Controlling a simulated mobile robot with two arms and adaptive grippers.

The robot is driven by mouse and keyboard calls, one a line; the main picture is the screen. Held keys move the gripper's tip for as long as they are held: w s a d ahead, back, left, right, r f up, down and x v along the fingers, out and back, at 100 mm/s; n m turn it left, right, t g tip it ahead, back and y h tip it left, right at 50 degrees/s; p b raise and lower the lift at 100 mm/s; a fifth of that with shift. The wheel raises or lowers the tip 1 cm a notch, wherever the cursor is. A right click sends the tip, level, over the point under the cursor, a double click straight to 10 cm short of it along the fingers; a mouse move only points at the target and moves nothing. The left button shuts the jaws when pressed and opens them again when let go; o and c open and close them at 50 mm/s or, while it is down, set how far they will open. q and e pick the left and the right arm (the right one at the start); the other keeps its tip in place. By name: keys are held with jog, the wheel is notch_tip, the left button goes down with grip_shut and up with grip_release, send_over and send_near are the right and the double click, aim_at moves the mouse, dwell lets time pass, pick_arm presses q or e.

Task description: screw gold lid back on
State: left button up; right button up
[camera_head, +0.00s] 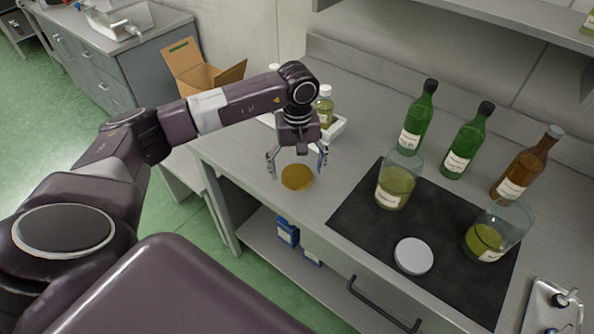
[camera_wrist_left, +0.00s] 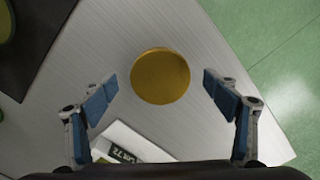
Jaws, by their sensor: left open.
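The gold lid (camera_head: 297,177) lies flat on the grey worktop near its left end. It also shows in the left wrist view (camera_wrist_left: 160,76), just ahead of the fingertips. My left gripper (camera_head: 298,163) is open above the lid, its fingers apart on either side and not touching it. The fingers show in the left wrist view (camera_wrist_left: 158,90). Two open glass jars with yellow-green contents stand on the dark mat: one at the back (camera_head: 393,188), one at the right (camera_head: 484,243). A silver-white lid (camera_head: 413,256) lies on the mat between them. My right gripper is not in view.
Two green bottles (camera_head: 417,118) (camera_head: 468,142) and a brown bottle (camera_head: 526,166) stand behind the dark mat (camera_head: 365,215). A metal tray (camera_head: 545,305) lies at right. The worktop's left edge is close to the lid.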

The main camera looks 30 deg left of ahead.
aim_at(297, 176)
pick_arm(q)
jog(key=shift+f, duration=0.7)
jog(key=shift+c, duration=0.4)
jog(key=c, duration=0.9)
jog(key=shift+r, duration=0.1)
jog(key=shift+c, duration=0.2)
jog(key=shift+r, duration=0.5)
notch_tip(297, 176, up, 19)
jog(key=b, duration=0.3)
jog(key=shift+f, duration=0.1)
